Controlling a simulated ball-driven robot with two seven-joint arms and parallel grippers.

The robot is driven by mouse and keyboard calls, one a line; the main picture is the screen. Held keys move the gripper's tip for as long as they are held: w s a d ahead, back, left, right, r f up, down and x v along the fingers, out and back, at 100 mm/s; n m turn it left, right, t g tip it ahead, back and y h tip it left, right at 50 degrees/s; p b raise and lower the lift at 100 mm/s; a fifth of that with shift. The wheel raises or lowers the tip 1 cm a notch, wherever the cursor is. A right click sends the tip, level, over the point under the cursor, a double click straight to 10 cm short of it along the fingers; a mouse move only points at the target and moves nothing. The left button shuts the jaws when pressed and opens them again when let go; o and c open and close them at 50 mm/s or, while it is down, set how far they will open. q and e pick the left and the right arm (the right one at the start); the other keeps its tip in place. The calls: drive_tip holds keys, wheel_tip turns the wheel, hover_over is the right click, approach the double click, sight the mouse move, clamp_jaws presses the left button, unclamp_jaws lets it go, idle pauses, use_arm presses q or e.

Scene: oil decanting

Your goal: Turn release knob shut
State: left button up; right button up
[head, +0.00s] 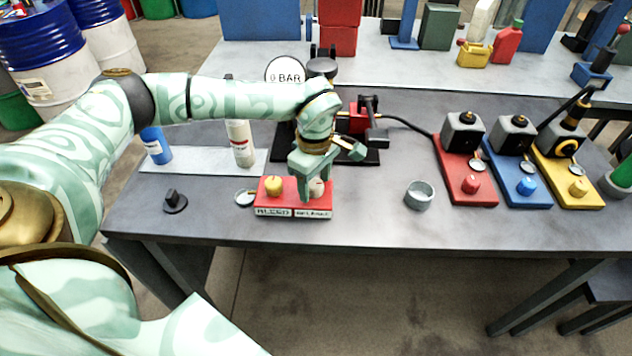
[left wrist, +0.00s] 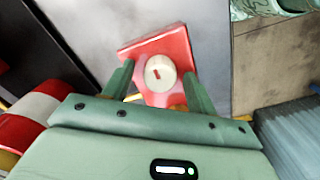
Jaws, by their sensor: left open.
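A red block (head: 284,185) stands near the table's front edge, with two white labels on its front that are hard to read. A yellow knob (head: 273,185) is on its left half and a cream knob (head: 317,187) on its right half. My left gripper (head: 310,184) points down over the cream knob and partly hides it. In the left wrist view, the cream knob (left wrist: 160,73) with a small red mark lies between the two open fingers, with gaps at its sides. The red block (left wrist: 163,45) shows around it. My right gripper is not in view.
A gauge display reading 0 BAR (head: 285,73) stands behind my left wrist. A grey cup (head: 419,195) is right of the block, a small black knob (head: 173,201) left. Red (head: 470,190), blue (head: 524,190) and yellow (head: 572,185) stations stand at right.

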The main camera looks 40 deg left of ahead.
use_arm(q)
drive_tip(key=c, duration=1)
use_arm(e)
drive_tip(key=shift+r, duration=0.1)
use_arm(q)
drive_tip(key=n+p, duration=0.2)
drive_tip(key=shift+r+p, duration=0.2)
drive_tip(key=shift+p, duration=0.2)
drive_tip(key=n+p, duration=0.4)
drive_tip(key=n, duration=0.1)
drive_tip(key=shift+w+n+p, duration=0.1)
drive_tip(key=shift+n+p, duration=0.2)
drive_tip(key=shift+n, duration=0.1)
drive_tip(key=n+p, duration=0.4)
drive_tip(key=n, duration=0.1)
drive_tip(key=shift+a+f+n+p, duration=0.1)
drive_tip(key=shift+n+p, duration=1.25)
drive_tip(key=shift+n, duration=1.15)
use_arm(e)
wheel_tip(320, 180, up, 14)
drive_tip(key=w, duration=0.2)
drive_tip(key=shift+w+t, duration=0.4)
use_arm(q)
drive_tip(key=shift+w, duration=0.1)
